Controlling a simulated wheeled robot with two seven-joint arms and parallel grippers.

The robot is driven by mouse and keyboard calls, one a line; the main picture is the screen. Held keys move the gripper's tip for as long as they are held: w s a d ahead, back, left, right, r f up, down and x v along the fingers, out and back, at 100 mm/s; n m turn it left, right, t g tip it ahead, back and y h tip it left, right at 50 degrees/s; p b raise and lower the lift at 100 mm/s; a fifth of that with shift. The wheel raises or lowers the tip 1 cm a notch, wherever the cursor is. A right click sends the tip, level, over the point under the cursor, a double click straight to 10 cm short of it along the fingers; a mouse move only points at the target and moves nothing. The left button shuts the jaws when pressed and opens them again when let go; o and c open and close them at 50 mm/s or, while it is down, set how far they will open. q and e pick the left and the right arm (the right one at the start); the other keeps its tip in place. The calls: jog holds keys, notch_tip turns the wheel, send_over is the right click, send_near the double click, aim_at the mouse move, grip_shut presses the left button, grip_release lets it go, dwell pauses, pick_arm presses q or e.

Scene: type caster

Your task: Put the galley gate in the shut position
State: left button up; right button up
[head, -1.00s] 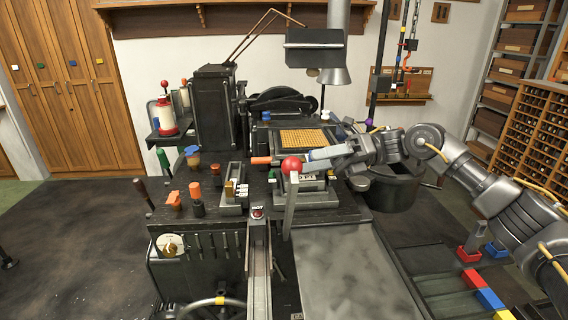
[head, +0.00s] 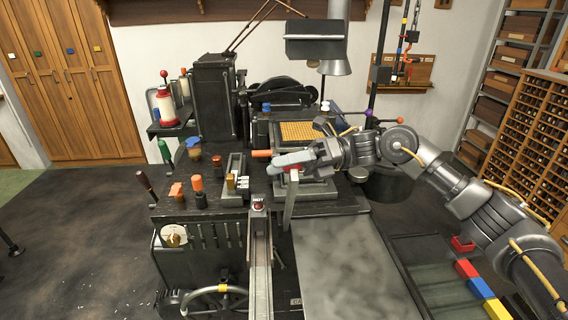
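A grey upright lever (head: 290,204) stands at the front of the black casting machine, beside the top of a sloping metal channel (head: 261,258). A red ball knob tops the lever and is mostly hidden by my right gripper. I cannot tell for certain which part is the galley gate. My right gripper (head: 283,165) is at the knob, its fingers pointing left across it. Whether the fingers are closed on the knob or only in front of it is not clear. My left gripper is not in view.
An orange handle (head: 261,153) sticks out just left of my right gripper. Orange-topped and other small knobs stand on the machine's left top. A smooth grey plate (head: 350,268) slopes down at the front right. A black pot (head: 390,184) hangs behind my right arm.

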grip_shut()
jog(key=shift+s+f+b, duration=0.25)
jog(key=shift+f+b, duration=0.05)
jog(key=shift+b, duration=0.15)
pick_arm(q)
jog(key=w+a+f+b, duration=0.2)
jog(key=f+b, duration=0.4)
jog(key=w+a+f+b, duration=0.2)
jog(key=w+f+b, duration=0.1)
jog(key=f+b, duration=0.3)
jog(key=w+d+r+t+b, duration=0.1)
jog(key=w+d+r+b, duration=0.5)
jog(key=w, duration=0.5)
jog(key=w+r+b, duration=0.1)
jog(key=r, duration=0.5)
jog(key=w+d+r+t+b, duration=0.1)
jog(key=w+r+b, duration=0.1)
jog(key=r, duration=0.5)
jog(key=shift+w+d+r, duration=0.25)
pick_arm(e)
jog(key=s+f+n+t+h, duration=0.1)
jog(key=s+f+n, duration=0.4)
jog(key=s+f, duration=0.9)
jog(key=shift+s+d+f, duration=0.15)
jog(key=shift+s+d, duration=0.05)
jog(key=shift+s, duration=0.7)
